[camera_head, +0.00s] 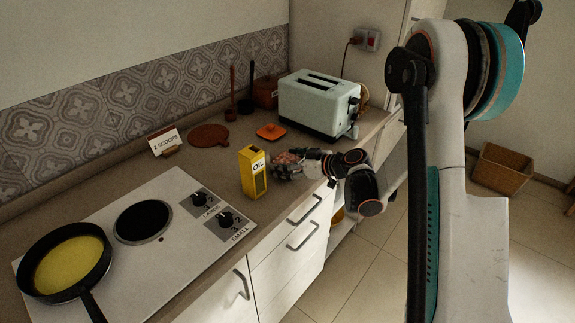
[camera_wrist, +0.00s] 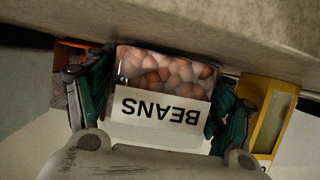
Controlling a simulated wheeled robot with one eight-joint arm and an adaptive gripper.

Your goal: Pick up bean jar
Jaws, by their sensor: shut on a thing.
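The bean jar (camera_wrist: 165,92) is a clear container of brownish-pink beans with a white BEANS label, which shows upside down in the wrist view. My gripper (camera_wrist: 160,100) is shut on it, with one finger on each side. In the head view my gripper (camera_head: 287,168) is at the counter's front edge, just right of the yellow oil box. There the bean jar (camera_head: 288,157) is mostly hidden behind my fingers. I cannot tell whether the jar touches the counter.
The oil box (camera_head: 253,172) stands close beside my gripper; its yellow side also shows in the wrist view (camera_wrist: 267,118). An orange lid (camera_head: 270,132) and a toaster (camera_head: 318,103) are behind. A stove (camera_head: 150,235) with a pan (camera_head: 66,262) is left.

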